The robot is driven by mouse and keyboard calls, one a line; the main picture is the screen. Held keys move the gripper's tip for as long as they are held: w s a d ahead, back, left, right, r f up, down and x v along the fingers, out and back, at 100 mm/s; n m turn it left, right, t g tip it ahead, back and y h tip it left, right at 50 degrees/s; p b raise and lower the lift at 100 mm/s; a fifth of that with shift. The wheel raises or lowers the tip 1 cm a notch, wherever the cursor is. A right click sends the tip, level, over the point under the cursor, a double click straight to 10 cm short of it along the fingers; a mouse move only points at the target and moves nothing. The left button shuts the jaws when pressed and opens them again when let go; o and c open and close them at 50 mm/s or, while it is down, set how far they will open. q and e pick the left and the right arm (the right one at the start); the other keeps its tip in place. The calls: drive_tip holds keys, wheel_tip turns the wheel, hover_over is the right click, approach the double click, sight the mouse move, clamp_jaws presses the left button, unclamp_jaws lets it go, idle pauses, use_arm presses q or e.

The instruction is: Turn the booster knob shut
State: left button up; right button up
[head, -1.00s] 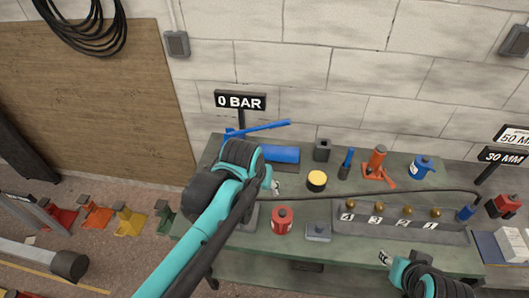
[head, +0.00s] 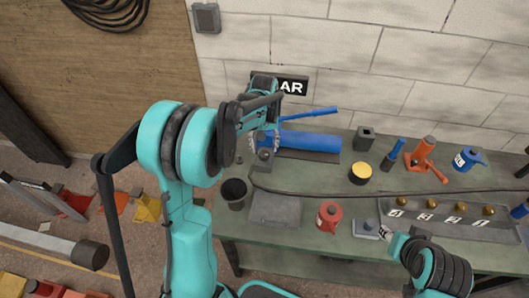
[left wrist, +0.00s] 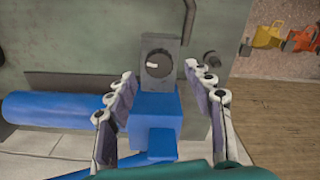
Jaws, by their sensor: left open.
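The blue booster pump (head: 310,141) lies at the back left of the green bench, with a long blue lever (head: 312,113) above it. In the left wrist view its blue cylinder (left wrist: 50,107) is at the left and a blue block (left wrist: 152,112) is in the middle. Beyond the block is a grey block with a dark round knob (left wrist: 158,63) bearing a white mark. My left gripper (head: 266,140) is at the pump's left end. In the wrist view its open fingers (left wrist: 163,95) flank the blue block, short of the knob. My right gripper (head: 388,236) is by a small grey box.
A dark cup (head: 234,193) and a flat grey tray (head: 275,207) are at the bench's left front. A red canister (head: 329,217), yellow-topped pot (head: 360,174), orange jack (head: 422,158) and numbered rack (head: 450,212) stand further right. My arm partly covers the pressure sign (head: 292,86).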

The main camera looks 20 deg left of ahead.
sight(264, 153)
use_arm(q)
drive_tip(key=shift+f+b, duration=0.4)
drive_tip(key=shift+f, duration=1.2)
drive_tip(key=c, duration=1.2)
drive_tip(key=shift+o, duration=0.2)
